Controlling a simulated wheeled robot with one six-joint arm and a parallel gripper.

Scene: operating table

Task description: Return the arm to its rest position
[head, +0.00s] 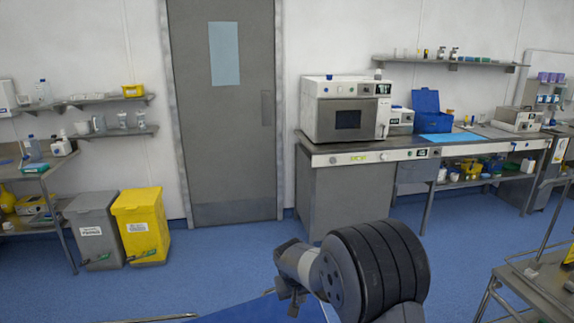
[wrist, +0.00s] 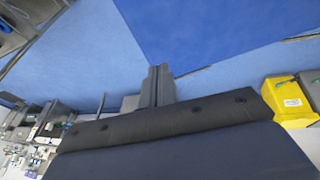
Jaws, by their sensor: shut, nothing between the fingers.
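My arm (head: 375,268) shows at the bottom of the head view, right of the middle, with a thick dark ribbed joint and a lighter grey part to its left. My gripper (wrist: 158,72) is in the wrist view, its two dark fingers together with nothing between them. It points out over blue surfaces and touches nothing that I can see. In the head view I cannot clearly make out the fingers.
A blue-covered surface (head: 255,311) lies at the bottom edge below my arm. A yellow bin (head: 142,222) and a grey bin (head: 94,230) stand left of the door (head: 226,120). A workbench (head: 345,190) stands behind right. A metal trolley (head: 540,283) is at lower right.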

